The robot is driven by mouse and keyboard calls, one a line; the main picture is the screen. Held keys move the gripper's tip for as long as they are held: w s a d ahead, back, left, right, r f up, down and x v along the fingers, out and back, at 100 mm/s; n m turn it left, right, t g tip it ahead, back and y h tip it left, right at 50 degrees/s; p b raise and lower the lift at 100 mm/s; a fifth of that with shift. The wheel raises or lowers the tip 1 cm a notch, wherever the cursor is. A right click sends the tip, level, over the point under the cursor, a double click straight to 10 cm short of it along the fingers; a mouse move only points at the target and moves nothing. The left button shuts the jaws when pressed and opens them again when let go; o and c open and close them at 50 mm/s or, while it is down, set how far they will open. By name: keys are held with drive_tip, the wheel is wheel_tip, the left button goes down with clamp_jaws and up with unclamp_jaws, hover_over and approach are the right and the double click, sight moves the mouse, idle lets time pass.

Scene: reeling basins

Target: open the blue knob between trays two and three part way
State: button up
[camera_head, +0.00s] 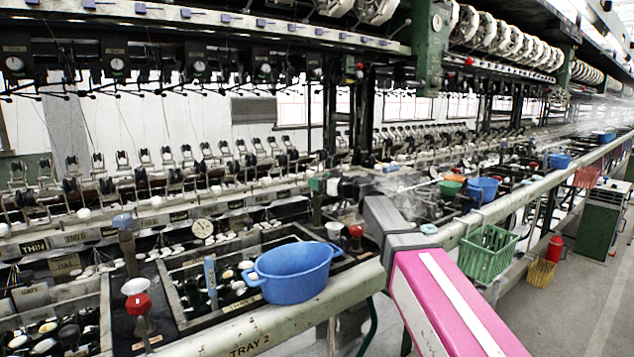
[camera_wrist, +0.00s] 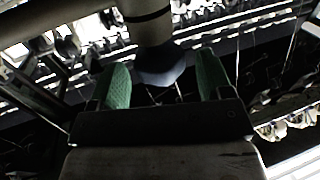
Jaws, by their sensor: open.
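The blue knob shows in the wrist view (camera_wrist: 160,66) as a dark blue-grey cap on the end of a thick post. In the head view my gripper hides it, and only its dark post (camera_head: 317,212) shows below. My gripper (camera_head: 324,186) is at that post, reaching in from the right. In the wrist view the green fingertips of my gripper (camera_wrist: 164,78) are open, one on each side of the knob, with a visible gap on both sides. Tray two (camera_head: 180,322) lies left of the post. Tray three is mostly hidden behind my arm.
Another blue knob (camera_head: 122,221) stands on a post at tray two's left. A blue basin (camera_head: 293,272) sits on the front rim. Red-based funnels (camera_head: 137,298) and a red knob (camera_head: 355,231) stand nearby. A green basket (camera_head: 488,253) hangs at the right rail.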

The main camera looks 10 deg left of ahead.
drive_tip(key=shift+x, duration=1)
drive_tip(key=c, duration=0.9)
drive_tip(key=shift+c, duration=0.2)
